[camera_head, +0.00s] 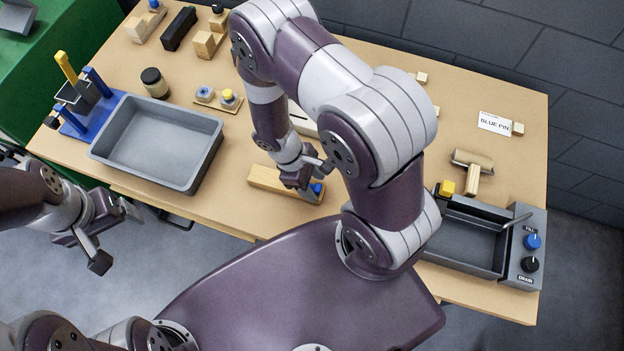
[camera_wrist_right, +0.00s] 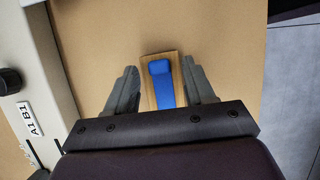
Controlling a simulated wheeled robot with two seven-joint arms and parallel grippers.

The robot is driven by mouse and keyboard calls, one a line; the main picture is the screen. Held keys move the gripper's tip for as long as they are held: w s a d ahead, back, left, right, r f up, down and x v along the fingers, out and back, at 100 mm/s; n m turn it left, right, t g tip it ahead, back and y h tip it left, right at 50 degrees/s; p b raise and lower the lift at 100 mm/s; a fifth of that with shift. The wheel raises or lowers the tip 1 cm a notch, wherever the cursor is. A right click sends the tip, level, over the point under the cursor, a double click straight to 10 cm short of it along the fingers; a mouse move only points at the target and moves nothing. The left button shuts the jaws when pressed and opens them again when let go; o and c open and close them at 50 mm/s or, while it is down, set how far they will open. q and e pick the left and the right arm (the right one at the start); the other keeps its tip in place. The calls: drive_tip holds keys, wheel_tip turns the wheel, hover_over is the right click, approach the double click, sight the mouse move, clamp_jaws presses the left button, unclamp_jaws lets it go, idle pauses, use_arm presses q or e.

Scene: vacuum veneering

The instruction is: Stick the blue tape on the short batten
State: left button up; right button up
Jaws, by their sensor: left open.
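The short batten (camera_head: 268,180) is a pale wooden bar lying near the table's front edge. Blue tape (camera_head: 317,189) shows at its right end. In the right wrist view the blue tape (camera_wrist_right: 165,92) lies along the batten's end (camera_wrist_right: 148,92), with a raised blue part at the far end. My right gripper (camera_head: 306,176) is over this end. In the wrist view its fingers (camera_wrist_right: 162,85) stand apart on either side of the batten; contact is unclear. My left gripper (camera_head: 113,238) is open and empty, off the table's front left. Part of the batten is hidden by my right gripper.
A grey tray (camera_head: 208,165) stands left of the batten, beside a blue stand (camera_head: 78,125). A jar (camera_head: 154,83) and two small rolls (camera_head: 216,97) are behind. A roller (camera_head: 472,170) and a dark basin (camera_head: 463,239) with knobs are at right.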

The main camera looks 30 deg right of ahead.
drive_tip(key=v, duration=1.2)
drive_tip(key=shift+w+r+b, duration=0.15)
drive_tip(key=shift+r+b, duration=0.15)
drive_tip(key=shift+r, duration=0.05)
drive_tip(key=shift+a, duration=0.1)
